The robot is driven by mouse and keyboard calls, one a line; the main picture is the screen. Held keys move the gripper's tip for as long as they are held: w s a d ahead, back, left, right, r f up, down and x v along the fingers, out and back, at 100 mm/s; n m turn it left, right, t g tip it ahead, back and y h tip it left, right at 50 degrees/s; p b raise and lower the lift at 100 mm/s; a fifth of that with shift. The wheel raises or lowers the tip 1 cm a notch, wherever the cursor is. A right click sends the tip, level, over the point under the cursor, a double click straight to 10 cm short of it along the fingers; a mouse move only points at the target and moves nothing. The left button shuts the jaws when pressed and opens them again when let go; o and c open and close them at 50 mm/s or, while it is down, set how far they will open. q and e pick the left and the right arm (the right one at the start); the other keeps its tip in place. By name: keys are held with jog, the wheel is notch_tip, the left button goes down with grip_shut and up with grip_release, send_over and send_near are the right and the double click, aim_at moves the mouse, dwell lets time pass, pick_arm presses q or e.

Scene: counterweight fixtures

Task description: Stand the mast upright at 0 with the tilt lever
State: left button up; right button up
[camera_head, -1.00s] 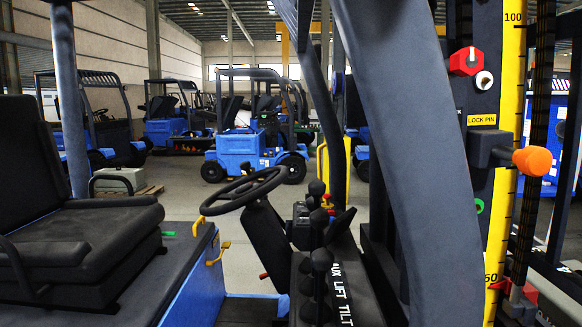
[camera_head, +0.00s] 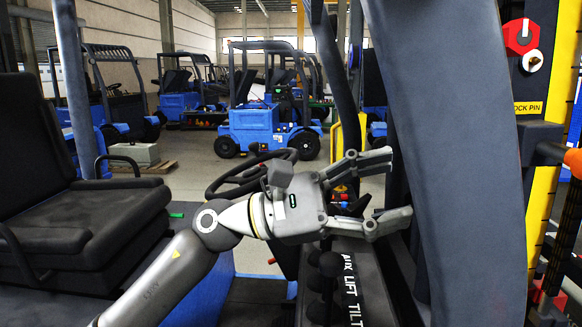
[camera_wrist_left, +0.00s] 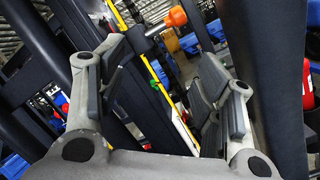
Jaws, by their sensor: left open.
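The tilt lever's console (camera_head: 352,290) carries the labels AUX, LIFT and TILT beside black knobs (camera_head: 330,263). My left gripper (camera_head: 392,187) is open and empty, above the console, its fingers pointing right towards the thick grey pillar. It hides part of the levers; I cannot tell which knob is the tilt one. The mast (camera_head: 545,190) stands at the right with a yellow scale strip, partly hidden by the pillar. No 0 mark is legible. In the left wrist view the open fingers (camera_wrist_left: 165,62) frame dark posts and a yellow strip (camera_wrist_left: 157,82). My right gripper is not in view.
A thick grey pillar (camera_head: 455,150) rises just right of the gripper. A steering wheel (camera_head: 250,172) is close behind it, and a black seat (camera_head: 80,200) is at the left. A red knob (camera_head: 520,37) and an orange-ended lock pin (camera_head: 572,160) sit at the right.

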pick_arm(q)
jog(key=w+a+m+t+y, duration=0.55)
jog(key=a+m+y, duration=0.6)
jog(key=y, duration=0.35)
jog(key=shift+n, duration=0.25)
jog(key=shift+w+b+x, duration=0.15)
jog(key=shift+b+x, duration=0.4)
jog(key=shift+x, duration=1.4)
jog(key=shift+w+b+x, duration=0.2)
jog(key=shift+b+x, duration=0.3)
jog(key=shift+x, duration=1.45)
jog(key=shift+w+b+x, duration=0.15)
jog(key=shift+b+x, duration=0.4)
jog(key=shift+x, duration=1.45)
jog(key=shift+a+r, duration=0.15)
jog(key=shift+a, duration=0.05)
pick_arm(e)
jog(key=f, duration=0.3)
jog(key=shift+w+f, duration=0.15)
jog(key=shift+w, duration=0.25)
pick_arm(q)
jog(key=c, duration=0.9)
jog(key=shift+o, duration=0.2)
